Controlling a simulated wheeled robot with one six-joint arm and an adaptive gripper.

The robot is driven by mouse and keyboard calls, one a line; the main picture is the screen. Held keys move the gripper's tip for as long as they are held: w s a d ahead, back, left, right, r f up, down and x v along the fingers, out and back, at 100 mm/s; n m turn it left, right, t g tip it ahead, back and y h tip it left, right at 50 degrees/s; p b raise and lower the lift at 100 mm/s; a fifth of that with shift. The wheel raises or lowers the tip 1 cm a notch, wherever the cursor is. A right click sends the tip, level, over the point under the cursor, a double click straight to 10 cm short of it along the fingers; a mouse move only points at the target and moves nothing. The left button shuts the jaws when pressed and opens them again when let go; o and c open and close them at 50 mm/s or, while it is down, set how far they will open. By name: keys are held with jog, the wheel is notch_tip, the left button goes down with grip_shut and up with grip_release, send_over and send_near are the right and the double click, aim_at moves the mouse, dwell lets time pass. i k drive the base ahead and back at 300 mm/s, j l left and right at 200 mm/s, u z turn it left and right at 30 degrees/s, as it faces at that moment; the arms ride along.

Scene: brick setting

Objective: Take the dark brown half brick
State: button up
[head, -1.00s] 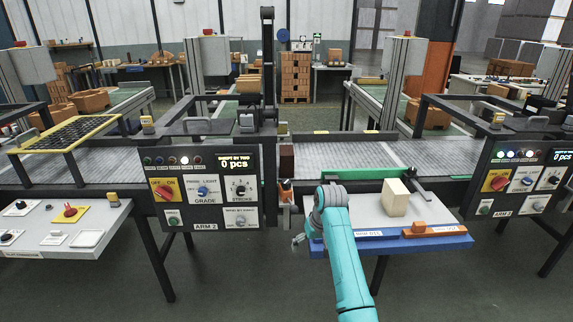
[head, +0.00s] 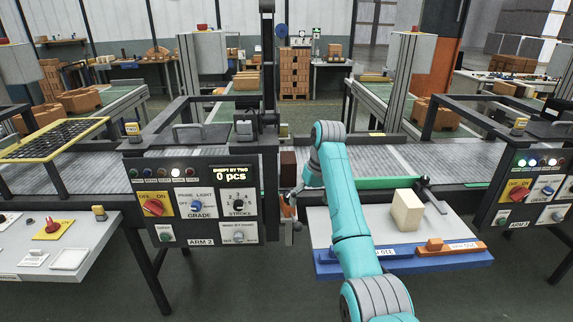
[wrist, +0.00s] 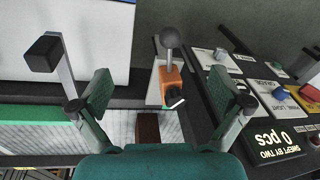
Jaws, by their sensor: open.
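The dark brown half brick (head: 288,168) sits on the grey roller conveyor, just right of the ARM 2 panel. In the wrist view the brick (wrist: 148,127) shows low in the middle, beyond the palm, and its lower part is cut off by my gripper's body. My gripper (wrist: 160,92) is open and empty, its two green-padded fingers spread wide to either side. In the head view my teal arm hides most of the gripper, which is near the conveyor's front edge. The brick is apart from the fingers.
A lever with a grey ball knob and orange base (wrist: 170,75) stands between the fingers' lines, near the ARM 2 panel (head: 195,205). A blue-edged tray (head: 330,265) holds a cream block (head: 407,212). A green bar (head: 385,183) runs along the conveyor's front.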

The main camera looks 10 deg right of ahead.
aim_at(288, 163)
jog(key=i, duration=1.05)
jog(key=i+j, duration=0.15)
jog(key=i, duration=0.05)
